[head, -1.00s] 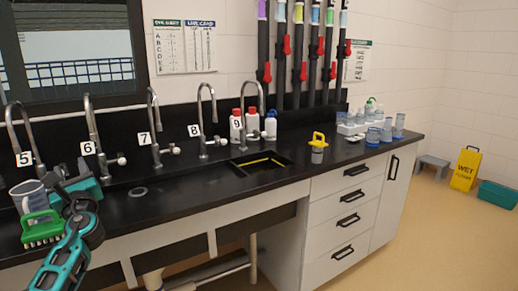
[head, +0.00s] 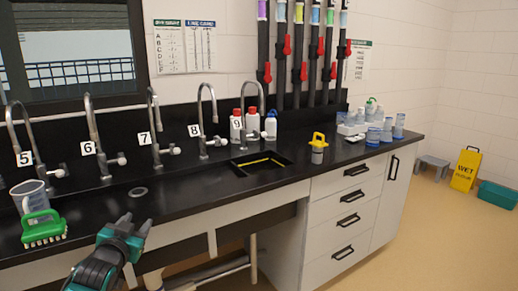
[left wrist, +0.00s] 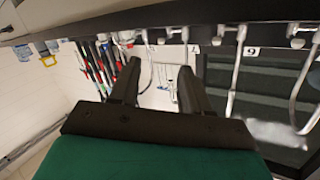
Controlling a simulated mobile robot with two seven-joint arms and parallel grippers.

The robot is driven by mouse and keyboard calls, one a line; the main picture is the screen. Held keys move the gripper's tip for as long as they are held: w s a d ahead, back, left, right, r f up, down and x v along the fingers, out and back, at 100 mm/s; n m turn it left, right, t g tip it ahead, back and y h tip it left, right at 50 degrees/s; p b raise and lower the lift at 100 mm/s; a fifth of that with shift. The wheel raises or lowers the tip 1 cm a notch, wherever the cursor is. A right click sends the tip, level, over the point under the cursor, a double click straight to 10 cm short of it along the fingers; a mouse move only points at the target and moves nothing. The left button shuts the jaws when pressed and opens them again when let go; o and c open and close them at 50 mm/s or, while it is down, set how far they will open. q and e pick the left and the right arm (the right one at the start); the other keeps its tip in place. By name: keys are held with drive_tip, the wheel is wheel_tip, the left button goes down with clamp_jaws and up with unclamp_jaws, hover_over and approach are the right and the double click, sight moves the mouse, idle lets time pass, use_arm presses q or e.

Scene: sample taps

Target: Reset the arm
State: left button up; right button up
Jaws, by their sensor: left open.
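My left gripper (head: 124,228) is at the front edge of the black counter in the head view, open with nothing visible in it. In the left wrist view its two dark fingers (left wrist: 158,80) are spread apart with only background between them. My right gripper is not in view. A clear jug (head: 30,192) stands at the counter's left end, apart from my left gripper. A green brush-like object (head: 43,228) with pale bristles is in front of the jug.
Several numbered taps (head: 155,120) line the back of the black counter (head: 190,190). A sink (head: 258,164), a yellow-handled container (head: 318,148) and several bottles and cups (head: 373,136) are farther right. A yellow wet-floor sign (head: 466,169) stands on the open floor.

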use_arm(q)
drive_tip(key=s+d+f+g+h, duration=0.1)
drive_tip(key=s+d+f, duration=0.3)
drive_tip(key=s+f, duration=0.3)
drive_tip(key=s+d+f+g+h, duration=0.15)
drive_tip(key=s+d+f, duration=0.25)
drive_tip(key=s+f, duration=0.4)
drive_tip(key=s+d+f+g, duration=0.1)
drive_tip(key=s+d+f, duration=0.1)
drive_tip(key=s, duration=0.7)
drive_tip(key=s+d+f+g, duration=0.2)
drive_tip(key=s+d+f, duration=0.1)
drive_tip(key=s, duration=0.6)
drive_tip(key=shift+d+f+n, duration=0.15)
drive_tip(key=shift+f+n, duration=0.25)
drive_tip(key=shift+f, duration=0.05)
